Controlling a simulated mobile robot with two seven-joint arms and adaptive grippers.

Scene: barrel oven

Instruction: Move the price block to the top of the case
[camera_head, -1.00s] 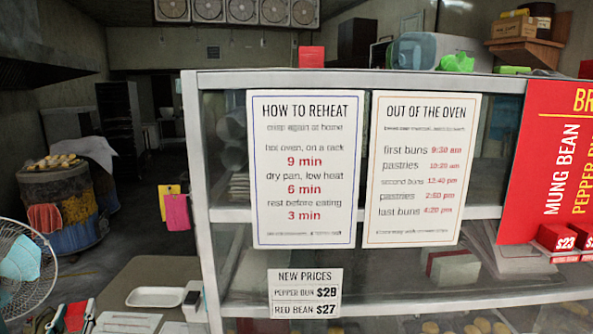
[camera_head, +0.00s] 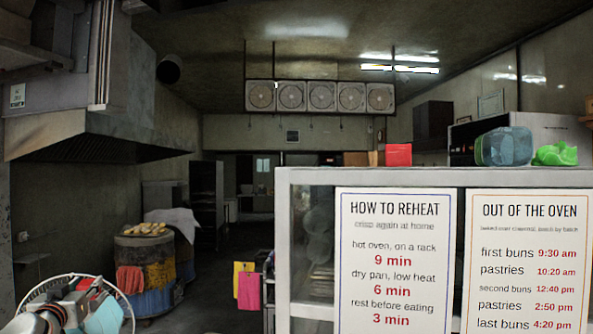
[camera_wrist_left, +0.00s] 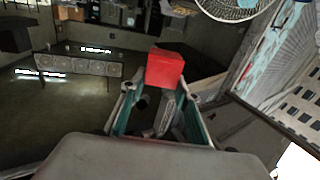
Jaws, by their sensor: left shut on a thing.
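The price block (camera_wrist_left: 164,70) is a plain red block between the fingertips of my left gripper (camera_wrist_left: 158,98) in the left wrist view. My left gripper is shut on it. In the head view my left gripper (camera_head: 78,304) is at the lower left, in front of the fan, left of the case and lower than its top. The case (camera_head: 283,235) is a pale-framed glass case at the right. A red block (camera_head: 398,154) stands on its top near the left end. My right gripper is not in view.
A bluish container (camera_head: 503,147) and a green crumpled thing (camera_head: 555,154) stand farther right along the case top. Two signs (camera_head: 394,262) hang on its front. A round fan (camera_head: 122,300) is behind my left gripper. A barrel oven (camera_head: 145,272) stands farther back.

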